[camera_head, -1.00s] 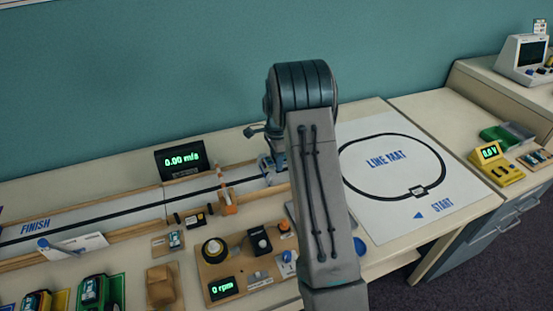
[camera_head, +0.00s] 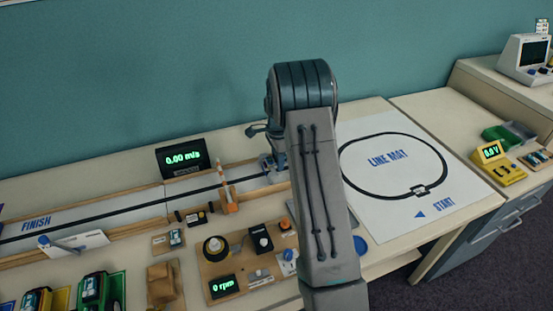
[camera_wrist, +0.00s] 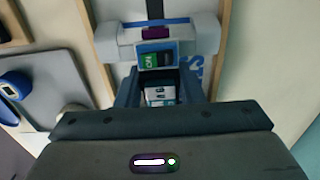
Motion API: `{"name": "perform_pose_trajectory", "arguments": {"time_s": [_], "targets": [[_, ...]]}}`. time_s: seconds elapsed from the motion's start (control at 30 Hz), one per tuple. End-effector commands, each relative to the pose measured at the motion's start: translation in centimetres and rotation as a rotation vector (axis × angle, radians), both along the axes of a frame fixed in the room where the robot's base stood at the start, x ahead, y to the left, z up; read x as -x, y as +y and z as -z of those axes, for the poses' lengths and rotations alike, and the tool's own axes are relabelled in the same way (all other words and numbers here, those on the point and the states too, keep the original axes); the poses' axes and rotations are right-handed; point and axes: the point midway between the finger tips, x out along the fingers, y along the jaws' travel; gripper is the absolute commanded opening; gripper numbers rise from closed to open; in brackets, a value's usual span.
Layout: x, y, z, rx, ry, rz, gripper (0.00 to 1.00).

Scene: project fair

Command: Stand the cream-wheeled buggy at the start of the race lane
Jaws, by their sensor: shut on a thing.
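My gripper (camera_wrist: 160,92) is low over the right end of the race lane (camera_head: 110,207), shut on a small buggy (camera_wrist: 158,94). In the wrist view, the buggy's top shows a blue-and-green card and small white parts between the fingers. A pale crosspiece with rounded ends (camera_wrist: 110,40) and a dark purple middle lies just beyond; I cannot tell whether it is part of the buggy. In the head view, my arm partly covers this end. I cannot tell whether the wheels touch the lane.
Wooden rails edge the lane. An orange-and-white post (camera_head: 229,201) stands left of my gripper. A speed display (camera_head: 182,158) stands behind the lane. A control board (camera_head: 245,262) and several toy cars are in front. The line mat (camera_head: 390,205) lies to the right.

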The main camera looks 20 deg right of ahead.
Motion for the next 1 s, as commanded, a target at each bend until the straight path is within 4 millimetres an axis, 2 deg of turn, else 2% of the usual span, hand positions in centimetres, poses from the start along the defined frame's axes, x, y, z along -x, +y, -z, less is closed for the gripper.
{"name": "perform_pose_trajectory", "arguments": {"time_s": [0.03,0.13,0.17,0.3,0.37,0.67,0.7,0.77,1.0], "targets": [[0.1,-0.8,0.0,0.010,0.000,0.008,0.12],[0.1,-0.9,0.0,0.010,0.000,0.008,0.12],[0.1,-0.9,0.0,0.010,0.000,0.009,0.08],[0.1,-1.2,0.2,0.011,0.000,0.010,0.08],[0.1,-1.3,0.2,0.011,0.000,0.010,0.04],[0.2,-1.4,0.1,0.012,-0.001,0.011,0.04],[0.2,-1.4,0.1,0.012,-0.001,0.011,0.43],[0.1,-1.3,0.1,0.010,0.000,0.009,0.59],[0.0,-0.3,0.2,0.005,0.001,-0.004,0.60]]}}
